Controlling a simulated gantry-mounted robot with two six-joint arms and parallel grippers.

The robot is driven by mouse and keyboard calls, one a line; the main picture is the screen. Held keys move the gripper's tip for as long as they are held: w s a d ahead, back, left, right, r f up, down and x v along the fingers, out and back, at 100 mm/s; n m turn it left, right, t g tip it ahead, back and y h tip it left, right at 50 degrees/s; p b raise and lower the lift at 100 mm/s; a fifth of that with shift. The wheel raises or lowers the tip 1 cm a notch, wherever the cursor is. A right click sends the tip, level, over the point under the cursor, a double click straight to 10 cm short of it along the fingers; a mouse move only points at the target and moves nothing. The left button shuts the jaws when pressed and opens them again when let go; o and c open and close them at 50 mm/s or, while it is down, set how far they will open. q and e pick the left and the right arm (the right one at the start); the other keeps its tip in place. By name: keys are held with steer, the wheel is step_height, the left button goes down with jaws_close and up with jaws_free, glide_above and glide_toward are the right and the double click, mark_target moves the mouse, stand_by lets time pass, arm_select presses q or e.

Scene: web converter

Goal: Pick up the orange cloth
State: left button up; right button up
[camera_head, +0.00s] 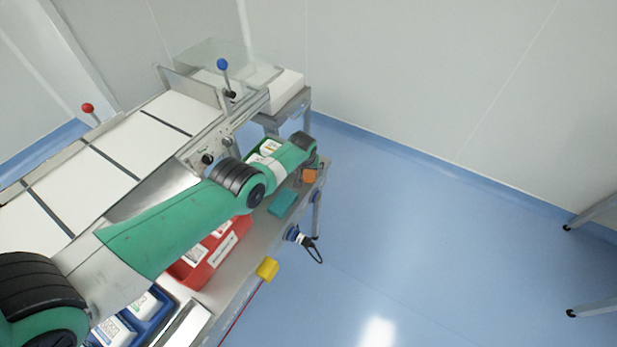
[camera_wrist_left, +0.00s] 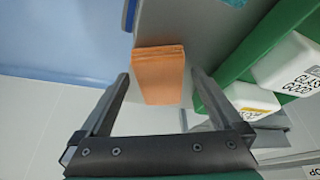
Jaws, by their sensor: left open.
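The orange cloth (camera_head: 310,176) is a folded block near the far end of the grey side shelf, below my left wrist. In the left wrist view the cloth (camera_wrist_left: 160,68) shows its stacked folds at the shelf's edge. My left gripper (camera_wrist_left: 160,78) is open, with one finger on each side of the cloth in that picture. I cannot tell whether the fingers touch it or how far it is in depth. In the head view the left gripper (camera_head: 317,166) is small and close beside the cloth. My right gripper is in neither view.
A green bin (camera_wrist_left: 215,95) with white containers stands close beside the cloth. A teal cloth (camera_head: 283,203), a yellow cloth (camera_head: 267,269), a red bin (camera_head: 222,255) and a blue bin (camera_head: 150,318) line the shelf. A conveyor (camera_head: 125,155) runs behind.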

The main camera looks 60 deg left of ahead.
mark_target(307, 173)
arm_select(q)
steer(key=c, duration=1.4)
step_height(307, 173, up, 4)
steer(key=p, duration=0.5)
steer(key=shift+r, duration=0.1)
steer(key=s+d+r+p, duration=0.9)
steer(key=d+p, duration=0.1)
steer(key=p, duration=1.3)
step_height(307, 173, up, 17)
steer(key=p, duration=1.7)
steer(key=shift+d+f, duration=0.2)
